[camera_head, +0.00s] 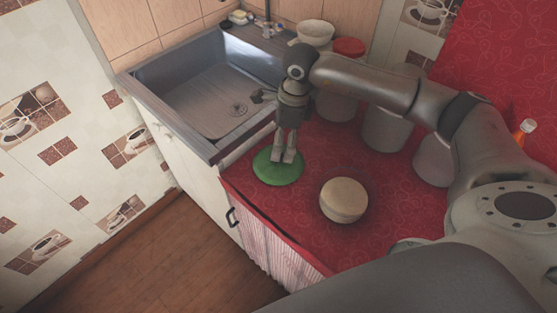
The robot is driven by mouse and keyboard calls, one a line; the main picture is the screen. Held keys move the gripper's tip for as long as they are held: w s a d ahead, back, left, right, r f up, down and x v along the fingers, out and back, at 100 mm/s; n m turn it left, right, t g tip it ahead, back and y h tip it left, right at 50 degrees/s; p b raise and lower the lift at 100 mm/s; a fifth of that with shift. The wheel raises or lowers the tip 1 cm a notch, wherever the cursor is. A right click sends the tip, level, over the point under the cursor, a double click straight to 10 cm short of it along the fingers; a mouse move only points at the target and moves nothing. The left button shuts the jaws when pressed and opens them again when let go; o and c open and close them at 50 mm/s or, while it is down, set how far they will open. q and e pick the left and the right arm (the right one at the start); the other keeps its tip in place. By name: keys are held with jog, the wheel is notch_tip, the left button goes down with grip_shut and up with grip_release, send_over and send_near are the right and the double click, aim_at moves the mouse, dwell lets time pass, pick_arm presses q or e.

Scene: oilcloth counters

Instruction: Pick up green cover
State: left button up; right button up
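The green cover (271,176) is a round, flat lid lying on the red oilcloth counter, near its left corner beside the sink. My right gripper (283,158) points down over the cover's upper right part, with its fingertips at or just above the surface. The fingers are close together and hide part of the cover. Whether they grip a knob or edge, or touch it at all, cannot be made out. My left gripper is not in view.
A round beige container (344,200) stands right of the cover. Behind my arm are several canisters, one with a red lid (348,47). The sink (205,95) is at the left. Bare red counter (305,215) lies in front, ending at its front edge.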

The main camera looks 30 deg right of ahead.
aim_at(276, 173)
notch_tip(276, 173, down, 2)
jog(key=shift+w+a, duration=0.1)
jog(key=shift+a, duration=0.05)
jog(key=shift+w+a+f+p, duration=0.15)
jog(key=shift+f+p, duration=0.3)
jog(key=shift+f, duration=0.9)
jog(key=shift+w+a+f+p, duration=0.15)
jog(key=shift+f+p, duration=0.25)
jog(key=shift+f, duration=0.95)
jog(key=shift+d, duration=0.1)
jog(key=shift+c, duration=0.4)
